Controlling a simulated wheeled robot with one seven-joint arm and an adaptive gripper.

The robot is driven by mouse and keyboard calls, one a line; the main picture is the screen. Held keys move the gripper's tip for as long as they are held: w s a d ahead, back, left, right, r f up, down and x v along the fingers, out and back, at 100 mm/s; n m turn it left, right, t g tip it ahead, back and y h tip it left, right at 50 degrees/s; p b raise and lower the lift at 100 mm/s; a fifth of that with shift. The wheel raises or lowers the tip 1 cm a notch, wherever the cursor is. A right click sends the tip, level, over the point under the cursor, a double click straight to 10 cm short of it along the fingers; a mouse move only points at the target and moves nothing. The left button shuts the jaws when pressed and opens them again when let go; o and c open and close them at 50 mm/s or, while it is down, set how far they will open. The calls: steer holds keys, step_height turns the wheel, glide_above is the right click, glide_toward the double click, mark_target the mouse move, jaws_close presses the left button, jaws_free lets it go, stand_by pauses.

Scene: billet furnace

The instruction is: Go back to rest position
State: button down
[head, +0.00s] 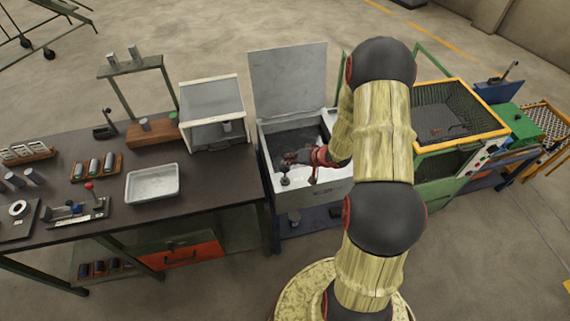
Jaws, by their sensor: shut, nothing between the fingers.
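My gripper (299,168) is at the end of my arm, at the middle of the picture. It is shut and holds nothing. It is over the front part of an open white-rimmed tank (320,191), whose grey lid (288,80) stands raised behind it. My arm comes up from the lower right and hides the tank's right side. Fine detail of the fingers is too small to tell.
A dark workbench (228,172) with a metal tray (152,183), a white box (212,100) and several small parts is on the left. A yellow-rimmed green machine (462,138) stands right of my arm. Open floor (480,270) lies at the lower right.

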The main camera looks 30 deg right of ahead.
steer(key=shift+w, duration=0.1)
stand_by(0.7)
steer(key=shift+w+d+r, duration=0.15)
steer(key=shift+r, duration=0.05)
steer(key=s+a+r+n+h+b, duration=0.1)
steer(key=s+r+h+b, duration=0.15)
steer(key=r+b, duration=0.45)
steer(key=s+a+r+n+h+b, duration=0.15)
steer(key=r+h, duration=0.25)
steer(key=r, duration=0.7)
steer(key=s+a+r+n+g+y+b, duration=0.1)
steer(key=s+a+b, duration=0.3)
steer(key=s+a, duration=0.4)
steer(key=s+a+r+n+g+y+b, duration=0.1)
steer(key=s+a+b, duration=0.3)
steer(key=s, duration=1.2)
steer(key=a+g+y, duration=0.1)
steer(key=a, duration=0.3)
steer(key=shift+d+n, duration=0.15)
steer(key=shift+n, duration=0.1)
